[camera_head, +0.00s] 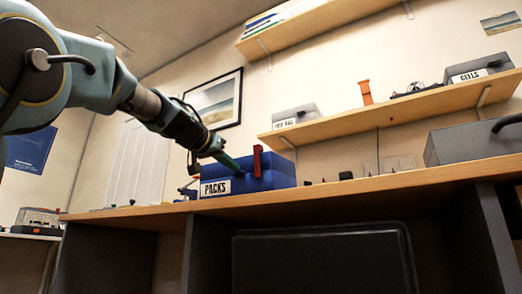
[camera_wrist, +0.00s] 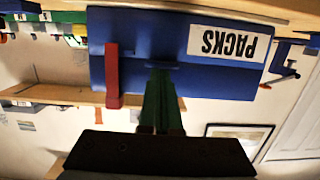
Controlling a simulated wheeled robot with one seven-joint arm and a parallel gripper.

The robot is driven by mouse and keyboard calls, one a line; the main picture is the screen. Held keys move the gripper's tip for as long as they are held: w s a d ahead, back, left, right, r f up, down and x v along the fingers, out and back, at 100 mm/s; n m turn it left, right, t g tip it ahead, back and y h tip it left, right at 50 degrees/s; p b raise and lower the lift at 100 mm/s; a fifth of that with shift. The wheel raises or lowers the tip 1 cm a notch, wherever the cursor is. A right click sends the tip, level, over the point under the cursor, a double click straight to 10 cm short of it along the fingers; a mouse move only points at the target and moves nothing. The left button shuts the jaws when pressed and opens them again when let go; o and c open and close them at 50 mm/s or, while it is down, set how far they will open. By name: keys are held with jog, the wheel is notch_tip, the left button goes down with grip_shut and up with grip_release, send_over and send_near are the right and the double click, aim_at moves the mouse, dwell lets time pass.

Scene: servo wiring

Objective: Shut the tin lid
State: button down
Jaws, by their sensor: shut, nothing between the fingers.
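The blue tin (camera_head: 275,181) labelled PACKS sits on the wooden bench. It also shows upside down in the wrist view (camera_wrist: 140,28), with its label (camera_wrist: 229,41). My gripper (camera_head: 230,163) has green fingers, shut and empty.
The bench top (camera_head: 400,176) holds small dark items right of the tin and a grey case (camera_head: 470,143) at far right. A shelf (camera_head: 400,106) with boxes hangs above. A framed picture (camera_head: 214,100) is on the wall behind my arm.

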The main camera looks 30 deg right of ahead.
jog(key=p+v, duration=0.1)
jog(key=v, duration=0.9)
jog(key=shift+p, duration=0.3)
jog(key=shift+s+r, duration=0.1)
jog(key=shift+s, duration=0.05)
